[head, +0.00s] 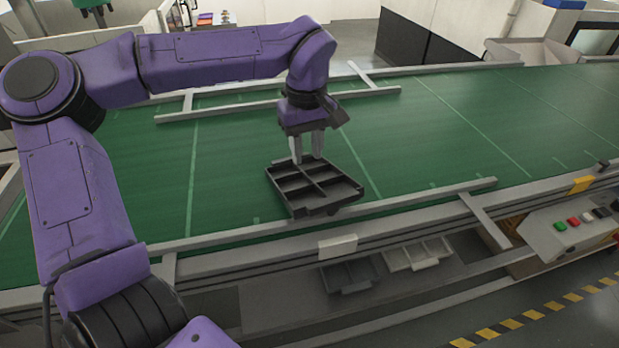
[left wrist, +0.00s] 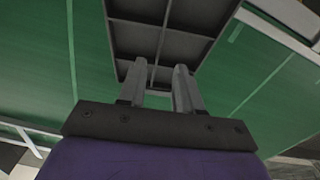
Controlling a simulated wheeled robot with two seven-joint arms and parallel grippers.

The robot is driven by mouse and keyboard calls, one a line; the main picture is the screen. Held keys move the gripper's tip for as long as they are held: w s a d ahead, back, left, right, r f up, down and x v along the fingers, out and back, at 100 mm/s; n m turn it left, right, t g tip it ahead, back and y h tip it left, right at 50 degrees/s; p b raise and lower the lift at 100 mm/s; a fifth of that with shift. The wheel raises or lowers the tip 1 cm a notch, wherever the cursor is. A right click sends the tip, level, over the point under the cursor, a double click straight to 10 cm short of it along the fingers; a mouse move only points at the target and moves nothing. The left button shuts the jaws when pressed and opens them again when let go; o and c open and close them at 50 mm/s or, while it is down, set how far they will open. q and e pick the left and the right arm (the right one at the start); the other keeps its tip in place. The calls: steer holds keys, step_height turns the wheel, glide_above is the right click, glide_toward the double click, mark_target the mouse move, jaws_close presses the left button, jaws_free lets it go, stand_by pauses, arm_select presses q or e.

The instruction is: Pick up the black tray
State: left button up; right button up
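The black tray (head: 336,202), a shallow compartmented tray with dividers, appears to rest on the green conveyor belt near its front rail. It also shows at the top of the left wrist view (left wrist: 206,22). My left gripper (head: 309,160) points down at the tray's back edge. In the left wrist view its two fingers (left wrist: 158,72) stand apart with a visible gap, overlapping the tray's edge near a divider. Whether the fingertips touch the tray cannot be told. My right gripper is not in view.
The green belt (head: 235,190) is clear around the tray. Metal rails (head: 330,228) run along its front and back. Below the front edge, a dark tray (head: 350,277) and a light grey tray (head: 417,255) sit on a shelf. A control panel (head: 575,228) stands at right.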

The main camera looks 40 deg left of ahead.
mark_target(309, 180)
arm_select(q)
steer(key=f, duration=0.4)
steer(key=shift+w+d+f+p, duration=0.1)
steer(key=shift+w+f+p, duration=0.1)
steer(key=shift+f+p, duration=0.15)
steer(key=shift+s+f, duration=0.1)
steer(key=shift+f, duration=0.4)
jaws_close()
steer(key=shift+r, duration=0.1)
